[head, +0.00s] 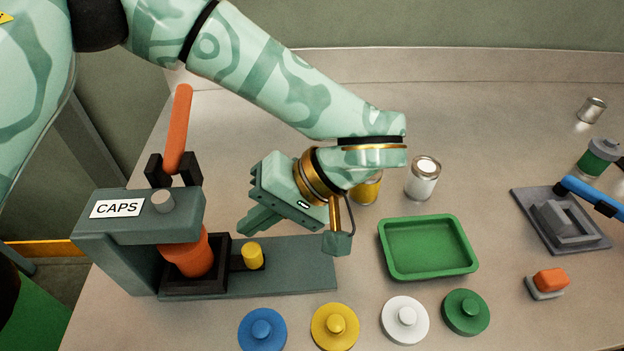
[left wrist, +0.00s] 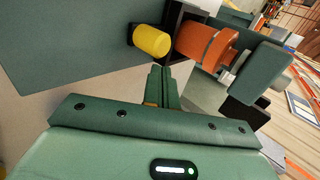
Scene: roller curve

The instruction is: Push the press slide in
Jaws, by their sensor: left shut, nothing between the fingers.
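The grey-green press labelled CAPS (head: 150,207) stands at the left of the bench with an orange lever (head: 178,130) upright on top. Under its head is an orange cylinder (head: 190,255) inside a black square frame (head: 195,288). The slide's yellow knob (head: 253,257) is just right of the frame, over the grey-green base plate (head: 300,275). My left gripper (head: 243,228) is shut and empty, above and behind the knob, apart from it. In the left wrist view the shut fingers (left wrist: 163,80) point toward the yellow knob (left wrist: 152,41) and the orange cylinder (left wrist: 205,45).
A green tray (head: 428,275) lies right of the press. Blue (head: 262,330), yellow (head: 335,327), white (head: 405,320) and green (head: 466,312) knobbed caps lie in front. A white-topped can (head: 423,178) stands behind the tray. A grey fixture with a blue handle (head: 590,195) is at the right.

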